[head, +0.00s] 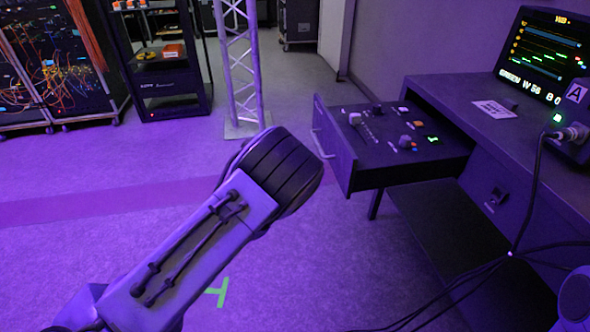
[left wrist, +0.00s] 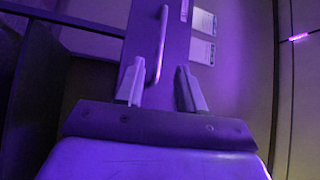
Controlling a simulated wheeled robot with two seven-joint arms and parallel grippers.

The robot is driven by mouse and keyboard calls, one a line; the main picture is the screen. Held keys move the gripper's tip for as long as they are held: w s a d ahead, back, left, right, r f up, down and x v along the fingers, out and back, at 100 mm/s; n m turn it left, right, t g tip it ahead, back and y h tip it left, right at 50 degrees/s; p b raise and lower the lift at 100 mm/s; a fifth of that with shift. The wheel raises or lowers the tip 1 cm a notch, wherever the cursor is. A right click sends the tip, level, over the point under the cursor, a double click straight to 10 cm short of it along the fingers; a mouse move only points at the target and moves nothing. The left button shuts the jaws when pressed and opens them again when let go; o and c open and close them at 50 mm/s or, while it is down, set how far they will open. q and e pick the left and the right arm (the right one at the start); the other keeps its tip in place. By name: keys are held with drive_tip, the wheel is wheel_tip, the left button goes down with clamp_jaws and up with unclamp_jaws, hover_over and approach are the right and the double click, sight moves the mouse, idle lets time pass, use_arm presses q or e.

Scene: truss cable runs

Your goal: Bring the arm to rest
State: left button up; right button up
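My left arm (head: 210,240) comes in from the lower left in the head view and ends near the drawer front; its gripper is hidden there. In the left wrist view my left gripper (left wrist: 160,80) has its two fingers apart, with nothing clasped. A bar handle (left wrist: 160,45) on a flat panel appears ahead of and between the fingers, nearer the left one; I cannot tell whether they touch. In the head view a drawer (head: 365,160) with knobs on top stands pulled out of the desk, its handle (head: 321,143) on the front. My right gripper is not in view.
The desk (head: 480,115) carries a monitor (head: 543,52) and a box with a plugged cable (head: 535,185) hanging down at the right. A truss post (head: 240,65) and equipment racks (head: 160,60) stand at the back. The floor at left is clear.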

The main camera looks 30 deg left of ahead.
use_arm(q)
drive_tip(key=s+a+f+n+g+y, duration=0.3)
drive_tip(key=s+f+n+g, duration=0.3)
drive_tip(key=s+f+n, duration=0.6)
drive_tip(key=s+a+f+n+g+y, duration=0.25)
drive_tip(key=s+f+n+g, duration=0.35)
drive_tip(key=s+f+n, duration=0.6)
drive_tip(key=s+d+f+g, duration=0.1)
drive_tip(key=s+g, duration=0.1)
drive_tip(key=s, duration=0.5)
drive_tip(key=s+d+f+g, duration=0.1)
drive_tip(key=s+d+g, duration=0.1)
drive_tip(key=s, duration=0.5)
wheel_tip(320, 180, up, 16)
drive_tip(key=s+p, duration=0.1)
drive_tip(key=p, duration=1.5)
drive_tip(key=shift+s+n, duration=0.3)
